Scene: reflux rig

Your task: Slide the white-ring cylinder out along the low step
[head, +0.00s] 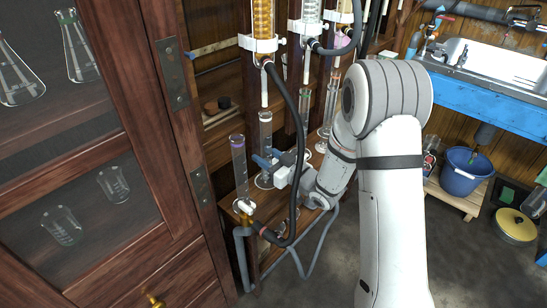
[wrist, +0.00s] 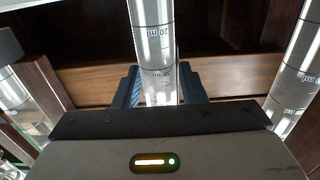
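The white-ring cylinder (head: 265,131) is a clear upright glass cylinder with a pale ring near its top, on the low wooden step (head: 243,212) below a column's drip tube. My gripper (head: 268,158) reaches it from the right, low on its body, with one blue finger on each side. In the wrist view, the cylinder (wrist: 156,62) with its printed marks stands between the blue fingers (wrist: 158,88), and no clear gap shows on either side. The gripper looks shut on it. Its lower part is hidden behind the gripper body.
A purple-ring cylinder (head: 239,168) stands close by on the left. Other glass cylinders (head: 331,103) stand further back right. A dark hose (head: 298,150) hangs across near my gripper, and a grey hose (head: 304,265) loops below. The glass-fronted cabinet (head: 150,130) borders the left.

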